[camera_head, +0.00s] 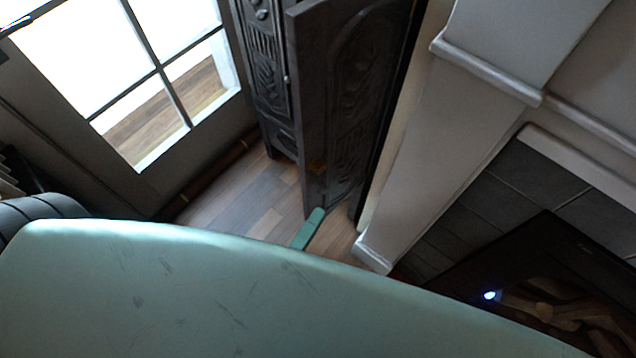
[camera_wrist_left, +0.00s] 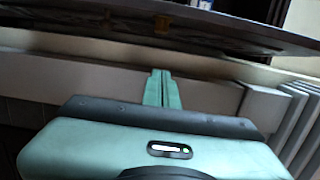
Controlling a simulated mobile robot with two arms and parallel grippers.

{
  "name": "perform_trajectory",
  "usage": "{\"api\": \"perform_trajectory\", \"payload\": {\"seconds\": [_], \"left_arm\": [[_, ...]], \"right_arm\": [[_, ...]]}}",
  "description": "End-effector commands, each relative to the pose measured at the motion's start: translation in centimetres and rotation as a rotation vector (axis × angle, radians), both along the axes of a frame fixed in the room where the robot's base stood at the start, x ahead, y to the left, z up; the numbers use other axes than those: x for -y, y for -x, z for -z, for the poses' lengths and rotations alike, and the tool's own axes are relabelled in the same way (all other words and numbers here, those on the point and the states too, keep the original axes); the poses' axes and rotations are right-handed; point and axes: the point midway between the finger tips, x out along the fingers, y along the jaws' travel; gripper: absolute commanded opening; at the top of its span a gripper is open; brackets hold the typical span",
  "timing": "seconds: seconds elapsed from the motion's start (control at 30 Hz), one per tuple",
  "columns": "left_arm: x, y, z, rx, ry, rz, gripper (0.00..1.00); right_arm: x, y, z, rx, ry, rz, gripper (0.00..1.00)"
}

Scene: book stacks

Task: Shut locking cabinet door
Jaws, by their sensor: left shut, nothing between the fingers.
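The dark carved cabinet (camera_head: 262,55) stands at the top middle of the head view. Its carved door (camera_head: 345,100) stands open, swung out toward the white fireplace surround. A small brass-coloured patch (camera_head: 317,166) shows low on the door. My left gripper (camera_head: 315,218) is shut and empty, low by the bottom edge of the door; I cannot tell if it touches. In the left wrist view the shut fingers (camera_wrist_left: 161,78) point at the door (camera_wrist_left: 100,22), which runs across the top. My right gripper is not in view.
A white fireplace surround (camera_head: 420,140) stands close to the right of the door, with a dark firebox (camera_head: 540,270) beyond. A bright paned window (camera_head: 130,70) is at the left. Some wooden floor (camera_head: 235,205) is clear in front of the cabinet. My green body covers the bottom.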

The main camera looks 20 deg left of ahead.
Motion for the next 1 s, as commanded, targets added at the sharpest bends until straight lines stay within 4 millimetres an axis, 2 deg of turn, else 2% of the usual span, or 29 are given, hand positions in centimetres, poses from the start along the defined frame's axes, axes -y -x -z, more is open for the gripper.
{"api": "perform_trajectory", "payload": {"seconds": [0.1, 0.3, 0.4, 0.6, 1.0], "left_arm": [[0.6, -2.8, -0.3, 0.005, 0.002, 0.001, 0.0], [1.5, -6.8, -0.2, 0.003, 0.002, 0.001, 0.0], [-0.3, -7.2, -0.1, -0.002, -0.001, 0.002, 0.0], [-1.9, -7.9, 0.0, -0.003, 0.0, 0.001, 0.0], [-2.2, -8.1, 0.1, -0.003, 0.003, 0.001, 0.0]], "right_arm": [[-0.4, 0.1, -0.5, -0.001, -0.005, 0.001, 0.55], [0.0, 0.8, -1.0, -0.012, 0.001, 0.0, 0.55], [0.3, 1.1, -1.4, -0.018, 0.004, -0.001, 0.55], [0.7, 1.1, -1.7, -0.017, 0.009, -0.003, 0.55], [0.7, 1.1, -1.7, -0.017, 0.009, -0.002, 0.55]]}}
